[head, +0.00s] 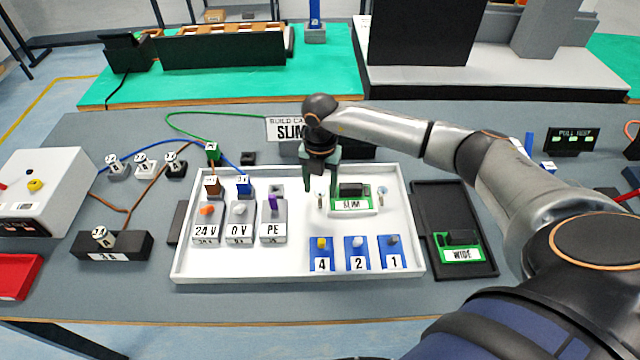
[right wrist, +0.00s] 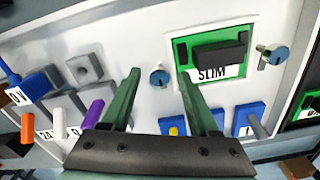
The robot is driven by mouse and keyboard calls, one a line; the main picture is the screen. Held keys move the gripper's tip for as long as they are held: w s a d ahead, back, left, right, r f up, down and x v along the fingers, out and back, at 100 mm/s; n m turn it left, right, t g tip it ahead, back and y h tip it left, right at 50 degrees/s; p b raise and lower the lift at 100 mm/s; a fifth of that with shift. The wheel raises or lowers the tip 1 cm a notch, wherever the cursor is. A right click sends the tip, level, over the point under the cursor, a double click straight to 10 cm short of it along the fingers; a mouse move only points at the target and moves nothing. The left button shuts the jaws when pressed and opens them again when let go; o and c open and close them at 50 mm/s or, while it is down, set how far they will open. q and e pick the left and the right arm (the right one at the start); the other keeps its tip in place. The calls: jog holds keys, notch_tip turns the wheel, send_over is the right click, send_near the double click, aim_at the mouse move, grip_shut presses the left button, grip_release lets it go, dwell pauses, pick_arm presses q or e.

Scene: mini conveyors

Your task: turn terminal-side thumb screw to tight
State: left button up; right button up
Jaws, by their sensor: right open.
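The terminal-side thumb screw, a small blue-grey head with a slot, shows in the right wrist view (right wrist: 159,77) left of the green SLIM module (right wrist: 216,42). In the head view it is a small light shape (head: 320,199) between my right fingers. My right gripper (head: 321,204) points down over the white tray, open, with a green finger on either side of the screw in both views. I cannot tell whether the fingers touch it. A second thumb screw (head: 383,191) stands right of the SLIM module (head: 352,206). My left gripper is not in view.
The white tray (head: 290,268) also holds 24 V, 0 V and PE terminals (head: 240,233) at left and blue blocks marked 4, 2 and 1 (head: 357,262) in front. A black WIDE tray (head: 468,200) lies at right. Wires cross the table at left.

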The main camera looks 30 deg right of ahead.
grip_shut()
dwell(0.5)
